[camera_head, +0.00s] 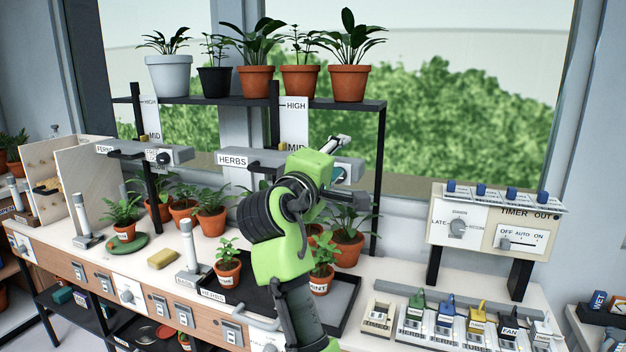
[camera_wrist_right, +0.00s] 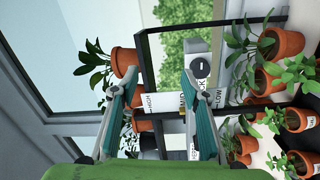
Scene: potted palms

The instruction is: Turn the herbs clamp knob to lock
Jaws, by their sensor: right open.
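The herbs clamp is the grey bar (camera_head: 262,160) with a HERBS label, mounted on the black plant rack in the head view. In the right wrist view its grey end box (camera_wrist_right: 200,68) carries a round dark knob with a pale slot and lettering that partly reads LOCK. My right gripper (camera_head: 347,172) is at the right end of the clamp in the head view; the arm and gripper hide much of that end. In the wrist view my right gripper (camera_wrist_right: 152,85) is open and empty, with the knob beyond its right finger, not between the fingers. My left gripper is out of view.
Potted plants stand on the rack shelf (camera_head: 210,101) and below on the bench. A ferns clamp (camera_head: 130,150) sits to the left. A timer panel (camera_head: 490,228) stands at right, with a row of coloured switches below it. A window lies behind.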

